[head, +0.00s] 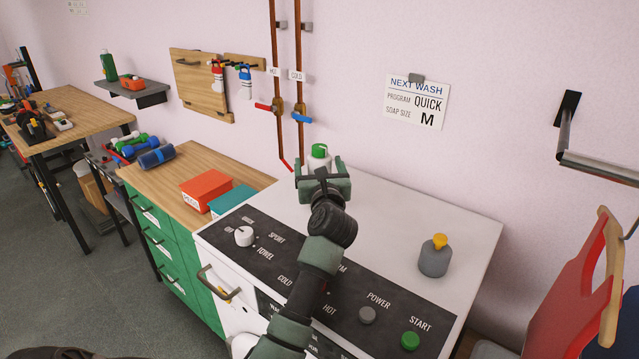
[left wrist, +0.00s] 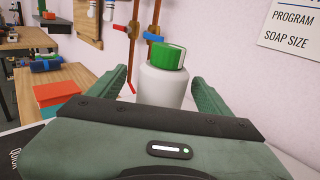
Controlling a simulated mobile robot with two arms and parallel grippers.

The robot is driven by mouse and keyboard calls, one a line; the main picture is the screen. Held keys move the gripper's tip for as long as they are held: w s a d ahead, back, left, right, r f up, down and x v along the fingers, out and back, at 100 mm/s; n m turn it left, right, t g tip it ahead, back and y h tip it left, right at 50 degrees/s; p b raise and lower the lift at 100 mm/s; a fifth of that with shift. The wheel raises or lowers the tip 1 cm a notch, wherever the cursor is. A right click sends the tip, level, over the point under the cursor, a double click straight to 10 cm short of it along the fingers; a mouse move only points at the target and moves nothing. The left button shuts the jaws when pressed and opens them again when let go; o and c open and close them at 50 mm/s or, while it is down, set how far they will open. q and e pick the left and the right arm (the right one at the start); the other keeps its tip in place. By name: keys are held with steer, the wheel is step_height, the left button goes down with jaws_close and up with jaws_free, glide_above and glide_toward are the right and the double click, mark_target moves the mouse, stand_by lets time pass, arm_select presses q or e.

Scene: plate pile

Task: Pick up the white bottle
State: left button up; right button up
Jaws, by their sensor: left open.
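The white bottle (head: 318,163) with a green cap stands upright at the back of the white washing machine top, near the wall. Its lower part is hidden behind my left gripper (head: 322,170) in the head view. In the left wrist view the white bottle (left wrist: 162,87) stands ahead, with the open fingers of my left gripper (left wrist: 163,75) to its left and right. A gap shows on each side, so the fingers look apart from it. The bottle's base is hidden by the gripper body. My right gripper is not in view.
A grey bottle with a yellow cap (head: 433,260) stands on the machine (head: 395,205) to the right. Copper pipes (head: 277,80) with red and blue valves run down the wall behind the bottle. Red (head: 205,187) and teal (head: 232,198) boxes lie on the wooden counter at left.

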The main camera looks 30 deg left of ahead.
arm_select(q)
steer(key=p+x, duration=0.1)
steer(key=x, duration=0.3)
steer(key=shift+w+d+r, duration=0.1)
steer(key=shift+w, duration=0.05)
steer(key=shift+c, duration=1.2)
jaws_close()
steer(key=shift+r, duration=0.1)
